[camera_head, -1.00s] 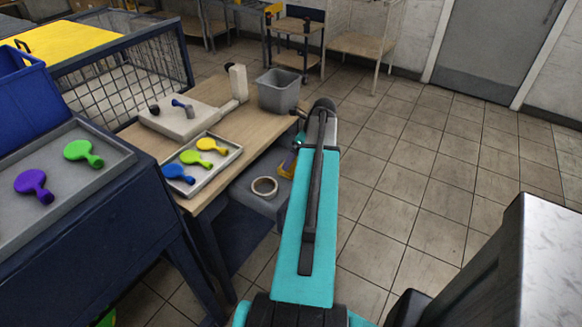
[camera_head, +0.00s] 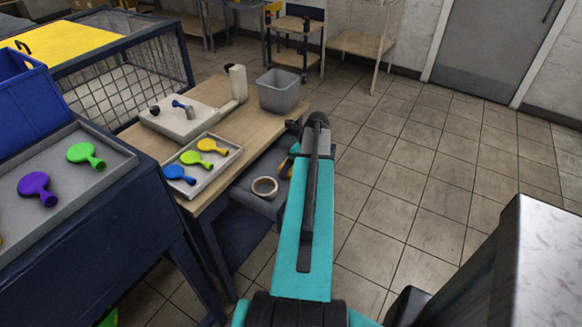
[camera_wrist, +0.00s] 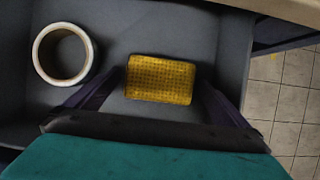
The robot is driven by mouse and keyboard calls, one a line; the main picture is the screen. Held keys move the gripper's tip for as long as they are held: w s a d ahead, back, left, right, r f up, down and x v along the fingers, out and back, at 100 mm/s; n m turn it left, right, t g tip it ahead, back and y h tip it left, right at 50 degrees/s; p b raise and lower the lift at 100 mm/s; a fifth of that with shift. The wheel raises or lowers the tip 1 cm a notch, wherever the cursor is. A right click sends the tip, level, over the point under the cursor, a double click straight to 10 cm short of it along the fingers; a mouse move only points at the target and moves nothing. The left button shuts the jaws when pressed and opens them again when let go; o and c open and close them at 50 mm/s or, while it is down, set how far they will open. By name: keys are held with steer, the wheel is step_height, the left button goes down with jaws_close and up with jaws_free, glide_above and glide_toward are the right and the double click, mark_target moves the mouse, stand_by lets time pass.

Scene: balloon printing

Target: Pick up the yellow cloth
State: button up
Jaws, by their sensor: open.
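The yellow cloth (camera_wrist: 160,79) is a small textured rectangle lying on a grey surface in the wrist view. My gripper (camera_wrist: 160,88) is open, with one dark finger on each side of the cloth. I cannot tell whether the fingers touch it. In the head view a bit of yellow (camera_head: 285,168) shows beside my arm on the grey shelf below the table. My arm hides most of the cloth and the gripper there.
A roll of tape (camera_wrist: 63,53) lies left of the cloth, also seen in the head view (camera_head: 264,187). The wooden table (camera_head: 225,132) overhangs, bearing a tray (camera_head: 224,160) of balloons, a white device (camera_head: 178,122) and a grey bin (camera_head: 277,91). Tiled floor is clear to the right.

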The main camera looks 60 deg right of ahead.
steer(key=shift+c, duration=0.3)
steer(key=c, duration=0.9)
steer(key=shift+o, duration=0.2)
steer(key=shift+r, duration=0.1)
step_height(320, 180, up, 10)
steer(key=b, duration=0.1)
steer(key=shift+b, duration=0.35)
